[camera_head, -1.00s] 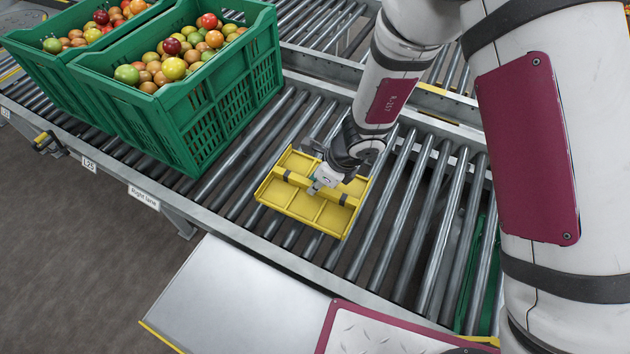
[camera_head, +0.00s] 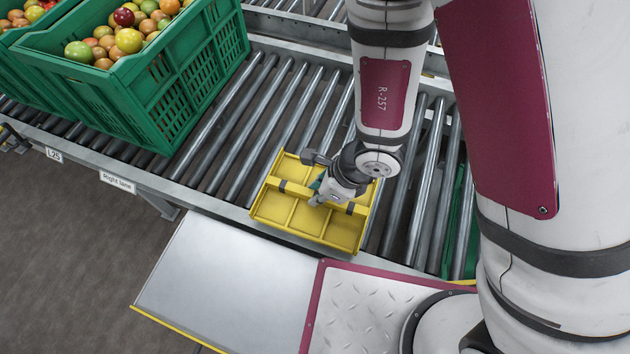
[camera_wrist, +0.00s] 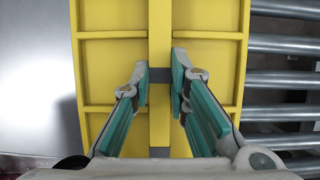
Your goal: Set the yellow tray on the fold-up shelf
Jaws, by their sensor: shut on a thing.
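The yellow tray (camera_head: 292,217) is a shallow divided tray with a raised middle bar and dark bands on it. My gripper (camera_head: 318,196) is shut on that bar; in the wrist view the two teal-padded fingers (camera_wrist: 160,75) stand on either side of it. The tray is over the near edge of the roller conveyor. I cannot tell how high it is above the rollers. The fold-up shelf (camera_head: 215,275) is a flat grey plate, out level along the conveyor's near side, and its visible surface is bare. It also shows in the wrist view (camera_wrist: 35,75), left of the tray.
The conveyor's side rail carries a "Right lane" label (camera_head: 117,182). My base plate lies right of the shelf. A green crate part shows at the right, behind my arm.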

